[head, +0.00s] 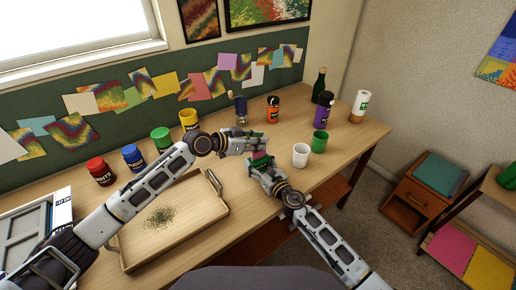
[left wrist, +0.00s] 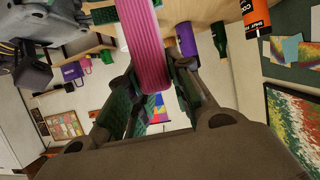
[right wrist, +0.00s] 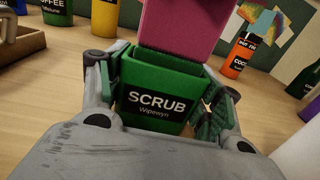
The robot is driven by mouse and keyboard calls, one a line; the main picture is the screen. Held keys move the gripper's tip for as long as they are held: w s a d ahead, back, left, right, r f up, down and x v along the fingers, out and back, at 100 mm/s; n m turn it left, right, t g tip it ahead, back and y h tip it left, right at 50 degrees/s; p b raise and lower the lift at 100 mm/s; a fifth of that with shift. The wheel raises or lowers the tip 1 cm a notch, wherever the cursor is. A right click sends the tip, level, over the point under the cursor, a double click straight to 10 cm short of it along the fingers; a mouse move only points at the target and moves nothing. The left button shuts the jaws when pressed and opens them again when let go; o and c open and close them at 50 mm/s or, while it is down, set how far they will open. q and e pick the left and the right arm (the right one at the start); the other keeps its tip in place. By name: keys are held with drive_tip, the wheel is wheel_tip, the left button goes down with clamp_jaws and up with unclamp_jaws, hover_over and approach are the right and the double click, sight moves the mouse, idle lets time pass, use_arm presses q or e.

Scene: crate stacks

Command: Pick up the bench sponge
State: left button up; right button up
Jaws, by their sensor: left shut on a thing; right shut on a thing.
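The pink bench sponge (right wrist: 185,22) stands above the mouth of a green holder marked SCRUB (right wrist: 155,100) in the right wrist view. I cannot tell whether its lower end is still inside. My left gripper (head: 263,143) is shut on the sponge, whose ridged pink side (left wrist: 145,45) shows between the fingers in the left wrist view. My right gripper (head: 261,164) is shut on the holder, with a finger on each side. In the head view the sponge is a small pink patch (head: 258,155) between the two grippers, mostly hidden.
A wooden tray (head: 213,212) with dark bits lies at the left of the bench. Paint jars, including a red one (head: 100,171), line the back. A white cup (head: 300,155) and a green cup (head: 319,142) stand just right of the grippers. Bottles stand farther right.

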use_arm(q)
drive_tip(key=shift+r, duration=2.6)
use_arm(e)
drive_tip(key=o, duration=1.1)
drive_tip(key=shift+s, duration=0.1)
drive_tip(key=shift+v, duration=5.25)
drive_tip(key=shift+s+d, duration=0.35)
drive_tip(key=shift+s, duration=0.25)
drive_tip(key=shift+d, duration=0.1)
